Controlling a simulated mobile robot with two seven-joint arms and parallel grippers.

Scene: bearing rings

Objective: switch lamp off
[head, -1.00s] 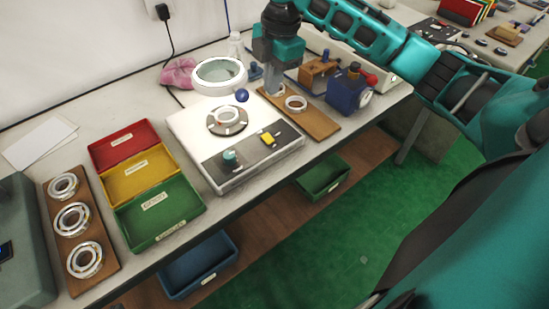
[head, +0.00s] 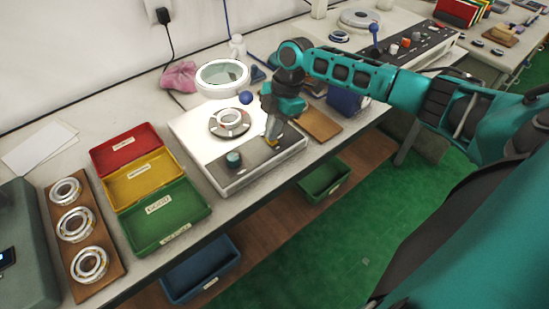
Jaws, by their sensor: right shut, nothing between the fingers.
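A white box-shaped device (head: 205,165) stands on the bench with a bearing ring (head: 230,122) on its bright top. Its dark front panel carries a teal knob (head: 233,159) and a yellow switch (head: 271,143). My right gripper (head: 272,132) is shut and empty, pointing down over the switch. It hides most of the switch, and I cannot tell whether the fingertips touch it. A round white-rimmed magnifier (head: 222,75), possibly the lamp, is behind the device. I cannot tell whether it is lit. My left gripper is not in view.
Red (head: 125,146), yellow (head: 142,178) and green (head: 165,216) bins stand left of the device. A wooden board with bearing rings (head: 75,224) lies further left.

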